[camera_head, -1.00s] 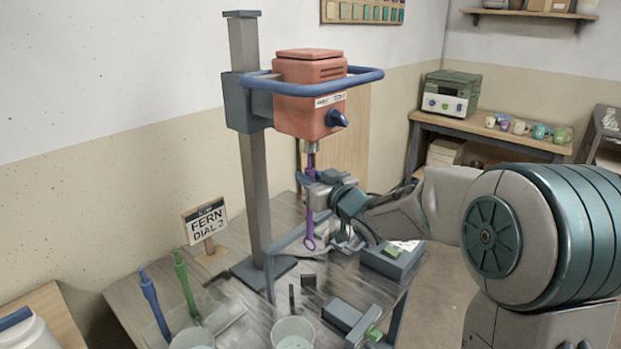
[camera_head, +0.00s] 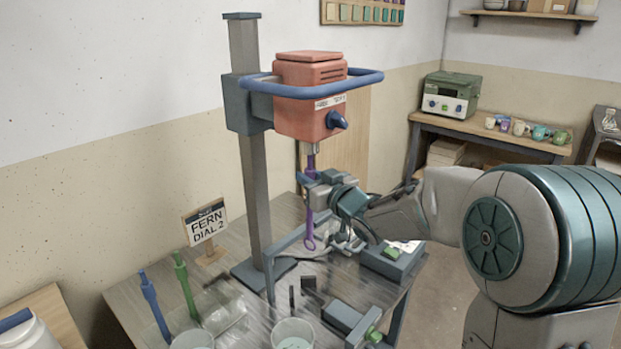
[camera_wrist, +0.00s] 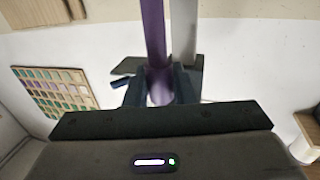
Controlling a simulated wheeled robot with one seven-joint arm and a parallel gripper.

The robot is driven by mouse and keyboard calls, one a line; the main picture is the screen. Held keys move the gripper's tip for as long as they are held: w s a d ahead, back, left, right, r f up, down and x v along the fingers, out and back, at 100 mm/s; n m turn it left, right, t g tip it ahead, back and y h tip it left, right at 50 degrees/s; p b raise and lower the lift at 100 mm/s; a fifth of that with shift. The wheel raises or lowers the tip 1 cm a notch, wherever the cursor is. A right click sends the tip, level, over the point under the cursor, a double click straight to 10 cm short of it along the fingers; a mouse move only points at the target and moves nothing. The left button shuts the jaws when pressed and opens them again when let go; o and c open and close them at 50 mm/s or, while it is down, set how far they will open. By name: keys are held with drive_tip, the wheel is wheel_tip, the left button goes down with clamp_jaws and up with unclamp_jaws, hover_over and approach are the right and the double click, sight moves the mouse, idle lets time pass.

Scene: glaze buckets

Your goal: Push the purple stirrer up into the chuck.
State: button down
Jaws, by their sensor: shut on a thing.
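The purple stirrer (camera_head: 309,222) stands upright under the red mixer head (camera_head: 311,95), its ring-shaped end down. My gripper (camera_head: 318,187) is shut on the stirrer's shaft, coming from the right. The chuck (camera_head: 312,148) is the short grey piece below the mixer head. The stirrer's top meets the chuck's lower end; how far it sits inside I cannot tell. In the wrist view the purple shaft (camera_wrist: 155,40) runs up between my gripper's fingers (camera_wrist: 160,88).
A blue guard bar (camera_head: 350,82) surrounds the mixer head on a grey column (camera_head: 253,180). A blue stirrer (camera_head: 152,300) and a green stirrer (camera_head: 186,287) stand at left. A bucket (camera_head: 292,334) is at the front. A sign (camera_head: 205,222) reads FERN DIAL 2.

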drive_tip(key=shift+r+p, duration=1.05)
drive_tip(key=shift+r, duration=0.45)
idle(2.0)
drive_tip(key=c, duration=1.1)
unclamp_jaws()
drive_tip(key=shift+c, duration=0.2)
drive_tip(key=shift+s, duration=0.1)
